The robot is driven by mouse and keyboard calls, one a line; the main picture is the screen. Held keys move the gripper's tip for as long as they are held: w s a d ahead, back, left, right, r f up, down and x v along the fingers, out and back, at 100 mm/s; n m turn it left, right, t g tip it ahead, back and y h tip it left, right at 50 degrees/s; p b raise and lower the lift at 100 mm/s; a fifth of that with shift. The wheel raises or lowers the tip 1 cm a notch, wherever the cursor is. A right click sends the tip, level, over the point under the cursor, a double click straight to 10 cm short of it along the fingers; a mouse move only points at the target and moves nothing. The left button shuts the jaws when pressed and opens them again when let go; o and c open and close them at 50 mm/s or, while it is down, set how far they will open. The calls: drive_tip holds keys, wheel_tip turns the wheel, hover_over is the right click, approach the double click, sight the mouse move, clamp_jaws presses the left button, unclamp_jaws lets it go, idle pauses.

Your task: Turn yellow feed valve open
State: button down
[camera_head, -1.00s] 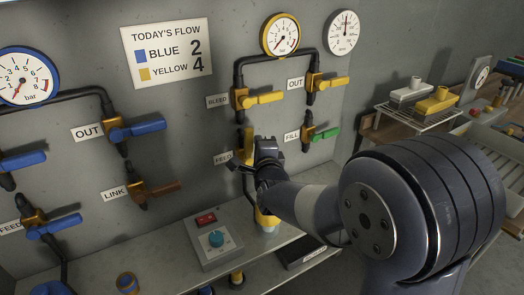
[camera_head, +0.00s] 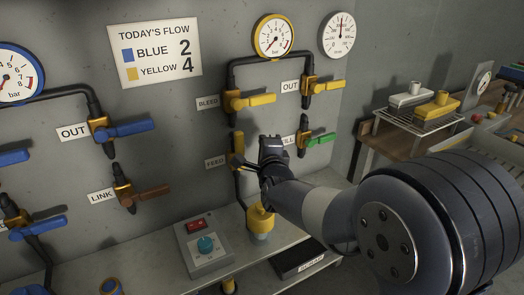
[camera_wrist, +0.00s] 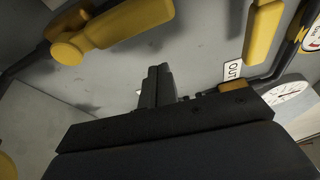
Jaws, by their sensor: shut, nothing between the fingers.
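The yellow feed valve (camera_head: 238,160) is on the wall beside its FEED label (camera_head: 215,163). Its yellow handle (camera_head: 238,142) stands upright, in line with the pipe that leaves the valve downward. In the wrist view a large yellow handle (camera_wrist: 130,22), apparently the same one, is at the top left, clear of the fingers. My gripper (camera_head: 272,143) is just right of the feed valve, with a visible gap to it. Its fingers show shut and empty in the wrist view (camera_wrist: 158,75). My gripper partly hides the FILL label.
Above are the bleed valve (camera_head: 235,101) and yellow out valve (camera_head: 307,88), with handles sideways. The green fill handle (camera_head: 320,140) is close right of my gripper. Below, a bench holds a control box (camera_head: 203,250) and a yellow-topped fitting (camera_head: 260,220). A flow sign (camera_head: 155,52) reads blue 2, yellow 4.

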drive_tip(key=v, duration=1)
drive_tip(key=shift+f, duration=0.2)
drive_tip(key=shift+a, duration=0.1)
